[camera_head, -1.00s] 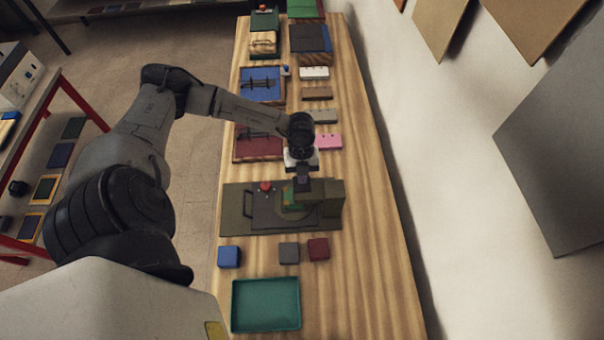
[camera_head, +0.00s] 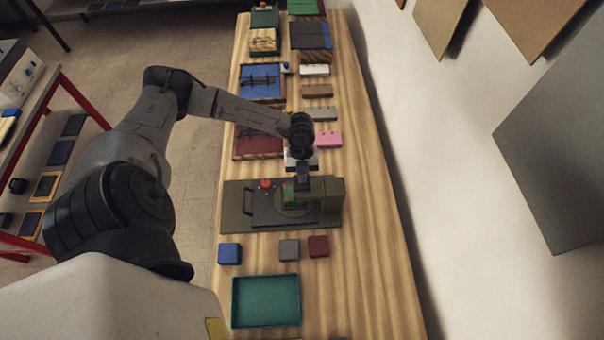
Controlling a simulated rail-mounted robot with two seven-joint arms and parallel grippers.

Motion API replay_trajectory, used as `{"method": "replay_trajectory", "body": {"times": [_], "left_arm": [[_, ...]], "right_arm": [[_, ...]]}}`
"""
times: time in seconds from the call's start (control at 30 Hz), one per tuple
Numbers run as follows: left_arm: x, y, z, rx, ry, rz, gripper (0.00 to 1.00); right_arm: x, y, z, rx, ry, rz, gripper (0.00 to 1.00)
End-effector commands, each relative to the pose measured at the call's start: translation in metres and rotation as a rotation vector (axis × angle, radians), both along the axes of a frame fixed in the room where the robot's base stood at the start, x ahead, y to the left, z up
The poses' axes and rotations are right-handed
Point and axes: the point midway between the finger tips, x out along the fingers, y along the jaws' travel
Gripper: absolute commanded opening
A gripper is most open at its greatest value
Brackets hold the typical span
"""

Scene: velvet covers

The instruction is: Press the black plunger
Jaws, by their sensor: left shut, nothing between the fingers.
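An olive-green press-like machine (camera_head: 236,205) lies across the table, with a dark plate, a handle at its left and a red knob (camera_head: 265,184). A raised olive block (camera_head: 332,190) stands at its right end. My left gripper (camera_head: 302,180) points down over the right half of this machine, beside the block. It is shut, with nothing seen held in it. A small green part (camera_head: 289,194) shows just left of the fingers. I cannot make out a black plunger; the gripper may hide it. Whether the fingertips touch anything is unclear. My right gripper is not in view.
Blue (camera_head: 229,253), grey (camera_head: 289,250) and dark red (camera_head: 318,246) blocks sit in front of the machine, with a green tray (camera_head: 266,301) nearer. A pink block (camera_head: 328,139) and several other devices lie behind. The wooden table (camera_head: 370,260) is clear along its right side.

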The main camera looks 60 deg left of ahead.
Motion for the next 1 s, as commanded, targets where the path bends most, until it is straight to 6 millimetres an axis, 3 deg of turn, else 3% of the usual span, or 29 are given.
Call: {"method": "replay_trajectory", "body": {"times": [0.03,0.1,0.13,0.5,0.7,1.0], "left_arm": [[0.000,0.000,0.018,0.000,0.001,0.000,0.00],[0.001,0.000,0.029,0.000,0.000,-0.001,0.00],[0.002,0.004,0.028,0.001,-0.002,-0.001,0.00],[0.010,0.021,0.094,0.000,-0.003,-0.001,0.00],[0.011,0.025,0.111,-0.002,-0.002,-0.001,0.00],[0.012,0.025,0.117,-0.004,-0.001,-0.001,0.00]], "right_arm": [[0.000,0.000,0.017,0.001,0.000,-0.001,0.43],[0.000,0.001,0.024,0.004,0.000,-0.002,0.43],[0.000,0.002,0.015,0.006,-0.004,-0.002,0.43],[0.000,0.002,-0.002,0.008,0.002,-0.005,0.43],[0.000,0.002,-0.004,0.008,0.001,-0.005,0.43],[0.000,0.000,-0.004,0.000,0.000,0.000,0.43]]}}
